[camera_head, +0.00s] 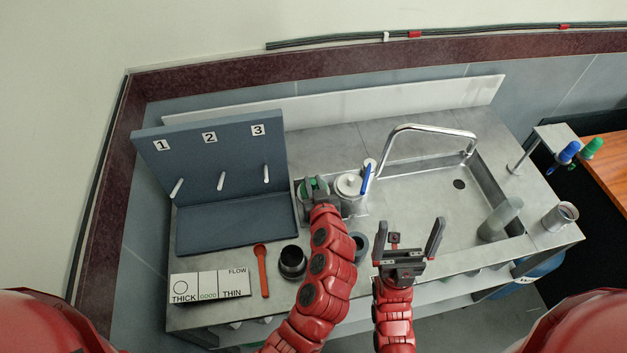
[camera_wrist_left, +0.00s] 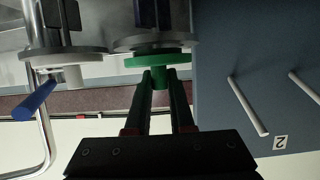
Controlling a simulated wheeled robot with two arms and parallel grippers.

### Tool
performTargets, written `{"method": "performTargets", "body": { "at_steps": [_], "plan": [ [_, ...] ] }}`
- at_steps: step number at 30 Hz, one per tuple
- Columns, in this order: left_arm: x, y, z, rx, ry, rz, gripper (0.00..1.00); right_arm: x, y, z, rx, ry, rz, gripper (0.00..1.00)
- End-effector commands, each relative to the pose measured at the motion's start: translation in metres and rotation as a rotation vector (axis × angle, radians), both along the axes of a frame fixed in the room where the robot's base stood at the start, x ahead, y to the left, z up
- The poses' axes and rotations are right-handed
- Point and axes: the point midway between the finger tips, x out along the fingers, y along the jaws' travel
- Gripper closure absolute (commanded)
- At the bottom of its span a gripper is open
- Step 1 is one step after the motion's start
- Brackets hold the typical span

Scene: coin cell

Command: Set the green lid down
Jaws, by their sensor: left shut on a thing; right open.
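The green lid (camera_head: 305,187) is at the back of the counter, just right of the numbered board, mostly hidden by my left gripper (camera_head: 319,189) in the head view. In the left wrist view my left gripper (camera_wrist_left: 159,76) is shut on the knob of the green lid (camera_wrist_left: 133,62). That view is upside down. The lid lies at or very close to a grey round rim (camera_wrist_left: 150,42); I cannot tell whether they touch.
A white-lidded jar (camera_head: 348,184) with a blue-handled item (camera_head: 366,180) stands close to the right. The slate board (camera_head: 205,150) with pegs is on the left. The sink (camera_head: 420,205) is to the right.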

Motion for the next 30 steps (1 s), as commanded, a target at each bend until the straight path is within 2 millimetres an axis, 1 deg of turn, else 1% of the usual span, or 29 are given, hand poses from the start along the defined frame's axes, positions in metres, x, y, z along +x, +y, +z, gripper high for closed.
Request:
{"method": "performTargets", "body": {
  "at_steps": [4, 8, 9, 14, 22, 26, 27, 30],
  "plan": [
    [0.000, 0.000, 0.000, -0.001, -0.002, 0.000, 1.00, 0.000, 0.000, -0.001, 0.000, 0.000, 0.000, 0.00],
    [0.000, 0.000, -0.003, -0.001, -0.002, 0.000, 1.00, 0.000, 0.000, -0.006, 0.000, 0.000, 0.000, 0.00],
    [0.000, 0.000, -0.003, -0.001, -0.001, 0.000, 0.77, 0.000, 0.000, -0.006, 0.000, 0.000, 0.000, 0.00],
    [0.000, 0.000, -0.002, 0.001, -0.001, 0.001, 0.49, 0.000, 0.000, -0.004, 0.000, 0.000, 0.000, 0.00],
    [0.000, 0.000, -0.001, 0.001, -0.001, 0.001, 0.49, 0.000, 0.000, -0.004, 0.000, 0.000, 0.000, 0.00],
    [0.000, 0.000, 0.004, 0.000, 0.000, 0.001, 0.49, 0.000, 0.000, 0.003, 0.000, 0.000, 0.000, 0.00],
    [-0.004, -0.002, 0.000, -0.001, -0.002, -0.002, 0.49, 0.000, 0.000, -0.004, 0.000, 0.000, 0.000, 0.00],
    [-0.017, -0.004, 0.003, -0.002, -0.002, -0.001, 0.49, 0.000, 0.000, -0.014, 0.000, 0.000, 0.000, 0.00]
  ]
}}
